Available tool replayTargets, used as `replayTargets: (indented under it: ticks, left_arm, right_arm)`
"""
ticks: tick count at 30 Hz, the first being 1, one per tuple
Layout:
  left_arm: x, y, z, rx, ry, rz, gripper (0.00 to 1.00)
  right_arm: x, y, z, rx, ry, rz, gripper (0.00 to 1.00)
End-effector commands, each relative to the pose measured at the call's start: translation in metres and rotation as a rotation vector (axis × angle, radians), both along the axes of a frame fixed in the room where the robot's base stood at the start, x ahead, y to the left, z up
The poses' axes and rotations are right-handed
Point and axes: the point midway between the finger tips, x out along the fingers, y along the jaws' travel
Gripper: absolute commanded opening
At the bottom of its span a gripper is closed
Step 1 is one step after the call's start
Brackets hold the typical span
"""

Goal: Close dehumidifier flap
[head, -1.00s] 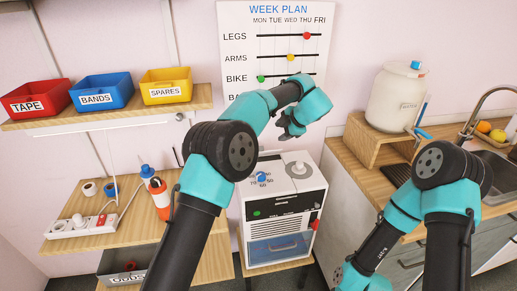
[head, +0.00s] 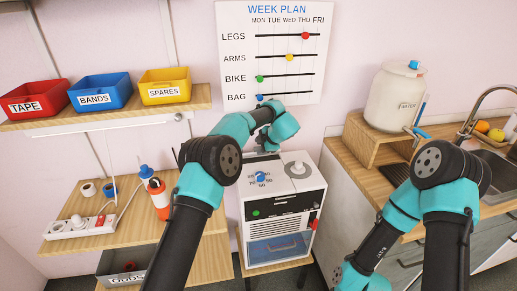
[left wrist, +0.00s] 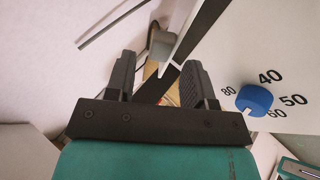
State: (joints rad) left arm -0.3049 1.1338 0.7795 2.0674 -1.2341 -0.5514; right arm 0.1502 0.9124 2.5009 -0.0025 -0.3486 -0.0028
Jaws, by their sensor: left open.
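The dehumidifier (head: 292,215) is a white box with a blue dial and a grey round cap on top, in the middle of the head view. My left gripper (head: 263,148) is at the back edge of its top, behind the dial, partly hidden by my own arm. In the left wrist view my left gripper (left wrist: 160,62) is open, with a dark strip with pale edges running between and beyond its fingers. The white top with the blue dial (left wrist: 254,99) is to its right. I cannot clearly tell the flap apart or see its angle. My right gripper is out of view.
A wooden shelf with a power strip (head: 80,227) and an orange bottle (head: 159,196) stands left of the dehumidifier. A counter with a white water jar (head: 396,97) and a sink is on the right. A week plan board (head: 300,50) hangs behind.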

Motion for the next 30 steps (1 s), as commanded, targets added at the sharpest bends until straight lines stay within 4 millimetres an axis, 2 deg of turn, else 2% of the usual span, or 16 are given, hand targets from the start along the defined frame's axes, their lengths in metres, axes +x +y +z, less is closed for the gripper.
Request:
replayTargets:
  ticks: [6, 16, 27, 30]
  left_arm:
    - [0.008, 0.010, -0.015, 0.000, -0.001, 0.000, 0.49]
    - [0.009, 0.011, -0.017, 0.000, -0.001, 0.000, 0.48]
    - [0.009, 0.011, -0.016, 0.000, -0.001, 0.000, 0.13]
    - [0.009, 0.011, -0.016, 0.000, -0.001, 0.000, 0.07]
  right_arm:
    - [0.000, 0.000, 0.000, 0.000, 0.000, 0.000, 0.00]
    - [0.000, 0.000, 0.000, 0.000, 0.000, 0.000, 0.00]
    - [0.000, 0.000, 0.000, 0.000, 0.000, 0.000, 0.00]
    - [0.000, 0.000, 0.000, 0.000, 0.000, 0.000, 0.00]
